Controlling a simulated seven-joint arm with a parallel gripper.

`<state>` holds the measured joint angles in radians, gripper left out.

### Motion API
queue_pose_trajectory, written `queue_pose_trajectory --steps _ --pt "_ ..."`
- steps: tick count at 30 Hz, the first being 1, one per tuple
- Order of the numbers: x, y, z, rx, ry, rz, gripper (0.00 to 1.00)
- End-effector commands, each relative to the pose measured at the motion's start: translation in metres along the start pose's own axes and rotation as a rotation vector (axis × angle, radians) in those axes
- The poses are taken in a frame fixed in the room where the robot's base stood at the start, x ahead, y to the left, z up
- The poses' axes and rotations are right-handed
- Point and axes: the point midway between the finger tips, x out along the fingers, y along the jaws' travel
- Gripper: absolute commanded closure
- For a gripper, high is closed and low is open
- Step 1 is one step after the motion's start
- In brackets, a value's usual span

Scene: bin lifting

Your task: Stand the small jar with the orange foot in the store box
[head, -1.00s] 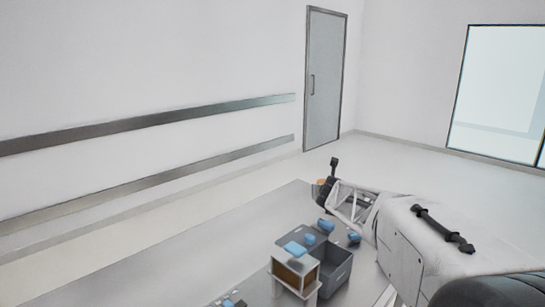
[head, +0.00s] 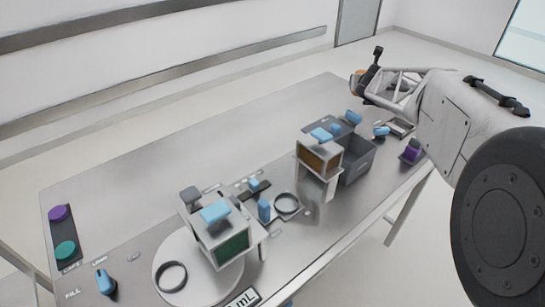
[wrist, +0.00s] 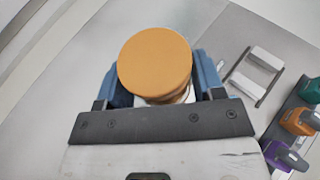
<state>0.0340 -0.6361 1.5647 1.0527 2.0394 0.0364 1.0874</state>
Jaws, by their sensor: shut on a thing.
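My gripper (wrist: 155,88) is shut on the small jar with the orange foot (wrist: 155,65). In the wrist view its round orange end faces the camera between the blue finger pads and hides most of the jar. In the head view my gripper (head: 362,84) is above the far right end of the table, with a bit of orange at its tip. A dark grey open box (head: 357,163), which looks like the store box, stands nearer on the table, below and slightly left of my gripper. Its inside is partly hidden; its lettering is too small to read.
A white stand with a brown panel (head: 319,160) adjoins the box's left side. A stand with a green screen (head: 232,247) is nearer. Purple (wrist: 284,156), orange (wrist: 300,121) and green (wrist: 311,90) pieces line the wrist view's right. The table's left middle is bare.

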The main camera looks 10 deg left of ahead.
Motion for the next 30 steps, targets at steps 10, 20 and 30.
queue_pose_trajectory --steps 10,20,30 --pt "0.0 -0.03 -0.001 -0.002 0.001 0.005 0.65" --pt "-0.003 0.001 -0.006 -0.034 -0.001 0.082 0.65" --pt "-0.013 0.067 -0.014 -0.082 -0.002 0.2 0.65"
